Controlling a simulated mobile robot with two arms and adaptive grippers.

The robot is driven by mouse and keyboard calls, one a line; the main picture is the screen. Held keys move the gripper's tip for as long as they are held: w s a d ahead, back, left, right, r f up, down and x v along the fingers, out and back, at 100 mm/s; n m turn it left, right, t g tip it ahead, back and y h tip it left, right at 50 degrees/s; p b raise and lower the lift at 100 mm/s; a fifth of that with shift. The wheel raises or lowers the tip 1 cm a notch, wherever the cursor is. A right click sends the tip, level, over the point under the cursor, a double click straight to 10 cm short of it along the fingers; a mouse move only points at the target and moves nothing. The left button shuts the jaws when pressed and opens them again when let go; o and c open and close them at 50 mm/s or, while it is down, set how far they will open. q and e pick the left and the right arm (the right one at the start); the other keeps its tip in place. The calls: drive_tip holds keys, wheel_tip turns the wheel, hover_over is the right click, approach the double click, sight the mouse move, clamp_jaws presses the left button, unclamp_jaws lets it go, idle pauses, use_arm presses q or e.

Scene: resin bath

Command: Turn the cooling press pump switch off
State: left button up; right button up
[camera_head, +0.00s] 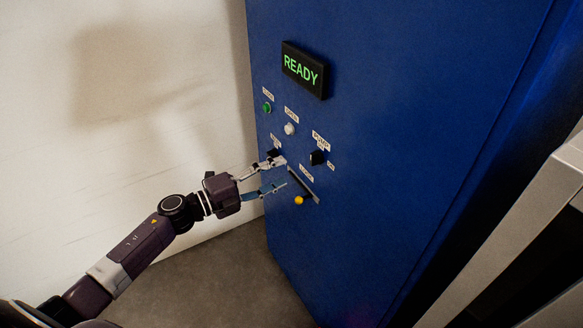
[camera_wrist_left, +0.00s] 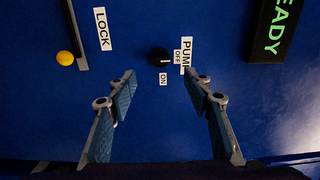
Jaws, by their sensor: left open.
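The pump switch is a black knob (camera_head: 318,157) on the front of the blue cabinet (camera_head: 400,120), under a PUMP label (camera_head: 321,140). In the left wrist view the knob (camera_wrist_left: 160,57) has an OFF label (camera_wrist_left: 178,56) at its side and an ON label (camera_wrist_left: 163,79) nearer my fingers. I cannot tell its setting for certain. My left gripper (camera_head: 283,172) is open and empty, just left of the knob in the head view. In the left wrist view its fingers (camera_wrist_left: 165,78) are spread, with the knob beyond the gap between their tips. I see no contact.
A READY display (camera_head: 305,69) is above the controls. A green button (camera_head: 267,107), a white button (camera_head: 290,129) and another black knob (camera_head: 273,153) are nearby. A LOCK slot with a yellow ball-ended handle (camera_head: 299,200) is below. A grey frame (camera_head: 520,230) stands at right.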

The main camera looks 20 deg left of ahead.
use_arm(q)
drive_tip(key=shift+v, duration=0.95)
drive_tip(key=shift+f, duration=0.1)
